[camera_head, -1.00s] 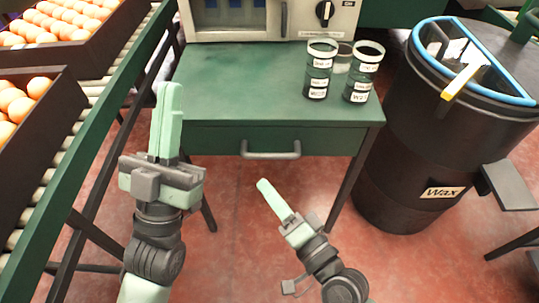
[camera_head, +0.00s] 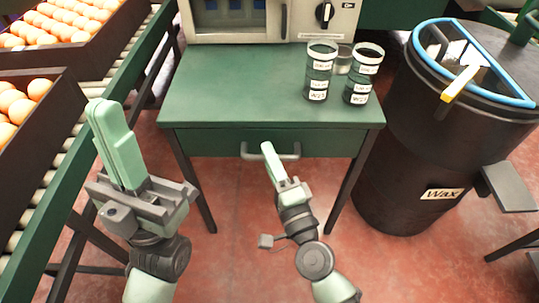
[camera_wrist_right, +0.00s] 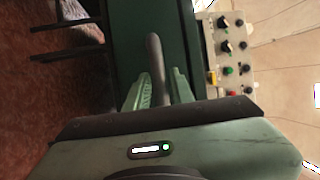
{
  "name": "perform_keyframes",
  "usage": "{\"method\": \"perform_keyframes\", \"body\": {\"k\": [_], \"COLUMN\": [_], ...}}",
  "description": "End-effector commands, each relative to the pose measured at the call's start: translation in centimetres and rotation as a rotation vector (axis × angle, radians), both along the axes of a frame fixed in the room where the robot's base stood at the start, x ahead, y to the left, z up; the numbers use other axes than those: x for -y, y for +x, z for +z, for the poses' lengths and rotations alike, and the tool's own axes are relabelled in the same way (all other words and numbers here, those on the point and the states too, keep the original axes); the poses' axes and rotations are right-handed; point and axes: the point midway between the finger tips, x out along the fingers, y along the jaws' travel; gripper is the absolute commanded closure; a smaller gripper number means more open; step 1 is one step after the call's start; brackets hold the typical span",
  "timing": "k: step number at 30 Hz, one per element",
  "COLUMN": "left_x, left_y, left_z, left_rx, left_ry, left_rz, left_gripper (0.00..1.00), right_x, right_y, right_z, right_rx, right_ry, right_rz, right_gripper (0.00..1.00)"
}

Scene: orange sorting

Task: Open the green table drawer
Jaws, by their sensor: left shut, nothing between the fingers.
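The green table (camera_head: 235,95) has a drawer (camera_head: 210,142) in its front, and the drawer is closed. A grey bar handle (camera_head: 290,157) runs across the drawer front. My right gripper (camera_head: 267,148) is at the middle of this handle, partly covering it. In the right wrist view, the two green fingers (camera_wrist_right: 159,82) are apart, with the handle (camera_wrist_right: 155,55) showing between them; I cannot tell whether they touch it. My left gripper (camera_head: 103,108) is shut and empty, raised left of the table near the conveyor.
Two jars (camera_head: 318,75) (camera_head: 361,80) stand on the table's right side, near a machine (camera_head: 262,20) at the back. A black wax barrel (camera_head: 405,150) stands right of the table. A roller conveyor (camera_head: 125,85) with crates of oranges is on the left.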

Motion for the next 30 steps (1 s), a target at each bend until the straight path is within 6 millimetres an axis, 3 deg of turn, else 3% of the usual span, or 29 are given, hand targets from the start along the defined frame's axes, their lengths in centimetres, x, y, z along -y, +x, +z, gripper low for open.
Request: {"method": "perform_keyframes", "body": {"k": [8, 11, 30], "left_x": [0.01, 0.02, 0.01], "left_y": [0.01, 0.02, 0.03], "left_z": [-0.02, -0.03, -0.04], "left_rx": [-0.001, -0.001, -0.002], "left_ry": [0.0, 0.0, 0.001], "left_rz": [0.0, 0.0, 0.0], "left_gripper": [1.0, 1.0, 1.0], "right_x": [-0.09, -0.08, -0.07], "right_y": [0.23, 0.21, 0.18], "right_z": [0.05, 0.05, -0.02], "right_rx": [0.0, 0.0, -0.001], "right_ry": [0.0, -0.001, -0.001], "right_rz": [0.001, 0.001, 0.001], "right_gripper": [0.77, 1.0, 1.0]}}
